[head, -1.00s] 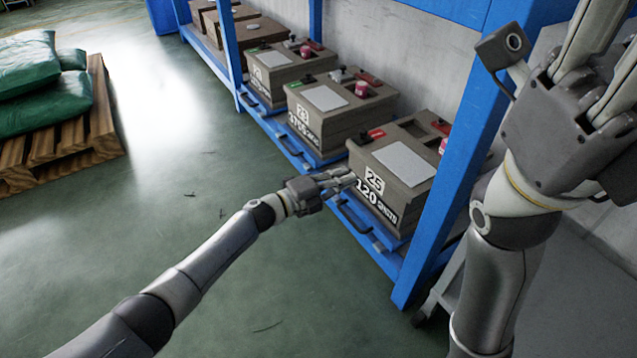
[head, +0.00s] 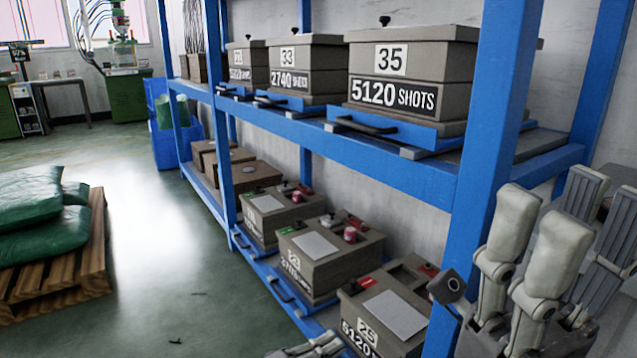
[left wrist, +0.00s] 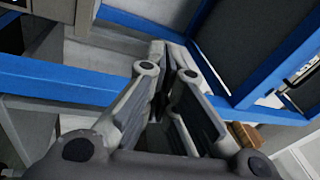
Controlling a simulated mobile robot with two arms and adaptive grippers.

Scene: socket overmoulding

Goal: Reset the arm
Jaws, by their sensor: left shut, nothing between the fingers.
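My left gripper (head: 318,346) is at the bottom edge of the head view, mostly cut off, beside the lower box marked 25 (head: 385,315). In the left wrist view its fingers (left wrist: 170,55) come together at the tips with nothing between them. Blue shelf beams lie beyond them. My right gripper (head: 565,235) is large at the right of the head view, in front of the rack. Its fingers point up and stand apart, and no object shows between them.
A blue rack (head: 400,160) holds brown boxes on two levels, including an upper box marked 35 (head: 410,65). A rack post (head: 487,170) stands close to my right gripper. A wooden pallet (head: 65,285) with green sacks (head: 35,215) is at the left. Open floor (head: 160,240) lies between.

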